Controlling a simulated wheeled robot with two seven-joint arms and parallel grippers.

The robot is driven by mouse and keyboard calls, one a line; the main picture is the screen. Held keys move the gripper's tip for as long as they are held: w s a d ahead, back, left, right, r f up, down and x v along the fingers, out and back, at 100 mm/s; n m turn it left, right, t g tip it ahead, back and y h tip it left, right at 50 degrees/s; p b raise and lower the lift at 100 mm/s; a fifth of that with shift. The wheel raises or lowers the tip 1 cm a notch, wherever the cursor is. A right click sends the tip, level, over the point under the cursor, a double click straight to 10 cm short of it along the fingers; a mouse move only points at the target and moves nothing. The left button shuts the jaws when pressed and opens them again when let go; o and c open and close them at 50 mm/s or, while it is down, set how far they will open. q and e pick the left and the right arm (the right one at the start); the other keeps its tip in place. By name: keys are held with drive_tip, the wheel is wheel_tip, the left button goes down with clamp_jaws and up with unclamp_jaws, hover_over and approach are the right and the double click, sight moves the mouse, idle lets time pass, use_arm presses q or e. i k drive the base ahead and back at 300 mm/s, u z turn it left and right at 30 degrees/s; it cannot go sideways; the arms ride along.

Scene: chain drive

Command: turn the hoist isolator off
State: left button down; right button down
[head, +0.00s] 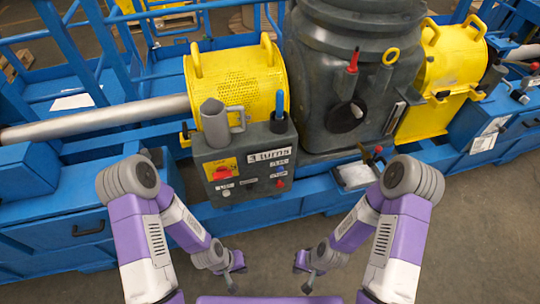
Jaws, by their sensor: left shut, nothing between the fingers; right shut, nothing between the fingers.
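A grey control box (245,181) stands at the front of the blue frame, with a "3 turns" label on it. On its left side is a yellow plate with a red rotary knob (222,172), which looks like the isolator. The knob's handle looks roughly crosswise, but its exact setting is too small to read. My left gripper (232,281) is shut and empty, low in front of the box, below and apart from the knob. My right gripper (306,284) is shut and empty, further right and also clear of the box.
A grey mug (214,124) and a dark holder with a blue-handled tool (279,112) stand on the box. Yellow guards (255,78) and a dark grey housing (345,70) rise behind. A small tray (355,176) sits to the right. The floor before the box is clear.

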sight(221, 173)
drive_tip(key=z, duration=0.1)
drive_tip(key=k, duration=1)
drive_tip(key=u, duration=1.25)
drive_tip(key=i, duration=0.7)
drive_tip(key=z, duration=0.55)
drive_tip(key=i, duration=0.65)
drive_tip(key=z, duration=0.7)
